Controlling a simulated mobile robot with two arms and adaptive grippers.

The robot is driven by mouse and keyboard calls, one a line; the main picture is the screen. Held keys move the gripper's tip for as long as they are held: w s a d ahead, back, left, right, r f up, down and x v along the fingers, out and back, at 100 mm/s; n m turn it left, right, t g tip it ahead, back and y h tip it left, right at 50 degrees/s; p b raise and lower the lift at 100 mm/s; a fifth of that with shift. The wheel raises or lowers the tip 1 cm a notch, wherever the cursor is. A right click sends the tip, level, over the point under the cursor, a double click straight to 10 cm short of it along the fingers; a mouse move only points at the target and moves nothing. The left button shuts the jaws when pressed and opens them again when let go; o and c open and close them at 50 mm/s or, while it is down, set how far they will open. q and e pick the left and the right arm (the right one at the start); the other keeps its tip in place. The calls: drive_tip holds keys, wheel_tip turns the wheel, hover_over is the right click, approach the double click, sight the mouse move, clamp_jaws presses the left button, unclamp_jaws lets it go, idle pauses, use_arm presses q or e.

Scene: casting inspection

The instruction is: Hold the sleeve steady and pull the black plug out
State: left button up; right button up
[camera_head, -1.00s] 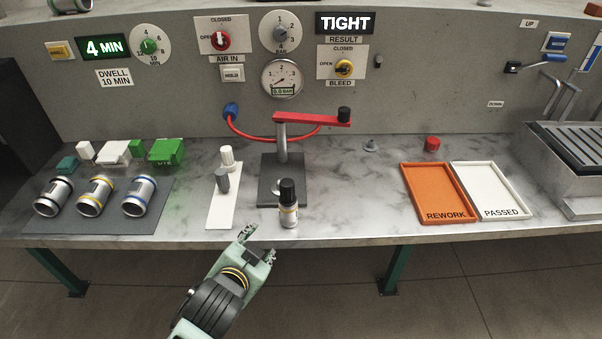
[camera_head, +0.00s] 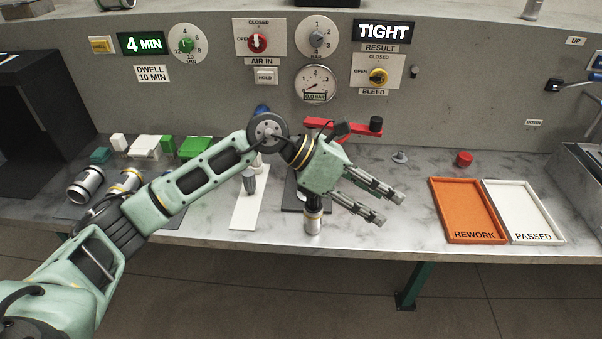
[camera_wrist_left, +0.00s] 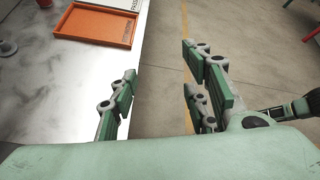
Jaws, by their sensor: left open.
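The sleeve (camera_head: 313,222), silvery with a yellow band, stands upright on the bench near its front edge. The black plug (camera_head: 314,201) is in its top and is partly hidden behind my left gripper. My left gripper (camera_head: 389,208) is open and empty, its fingers pointing right, past the sleeve. Its body is over or in front of the plug; I cannot tell whether they touch. In the left wrist view the open fingers (camera_wrist_left: 160,68) have only the bench edge and floor beyond them.
A red-armed clamp stand (camera_head: 345,126) is behind my gripper. The orange REWORK tray (camera_head: 436,212) and white PASSED tray (camera_head: 535,205) are to the right, with a red cap (camera_head: 464,159) behind. A white strip (camera_head: 246,212) lies left. The bench between sleeve and trays is clear.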

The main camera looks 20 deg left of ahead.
sight(314, 201)
use_arm(q)
drive_tip(key=w+a+f+y, duration=0.15)
drive_tip(key=a+y, duration=0.25)
drive_tip(key=a, duration=0.4)
drive_tip(key=w+a+f+y, duration=0.15)
drive_tip(key=a+y, duration=0.25)
drive_tip(key=a, duration=0.5)
drive_tip(key=x, duration=0.2)
drive_tip(key=p+x, duration=0.1)
drive_tip(key=x, duration=0.3)
drive_tip(key=shift+w+d+p, duration=0.3)
drive_tip(key=shift+w+p, duration=0.05)
drive_tip(key=shift+p, duration=0.05)
drive_tip(key=shift+w+d+f, duration=0.15)
drive_tip(key=shift+d+f, duration=0.05)
drive_tip(key=shift+f, duration=0.4)
drive_tip(key=shift+c, duration=0.6)
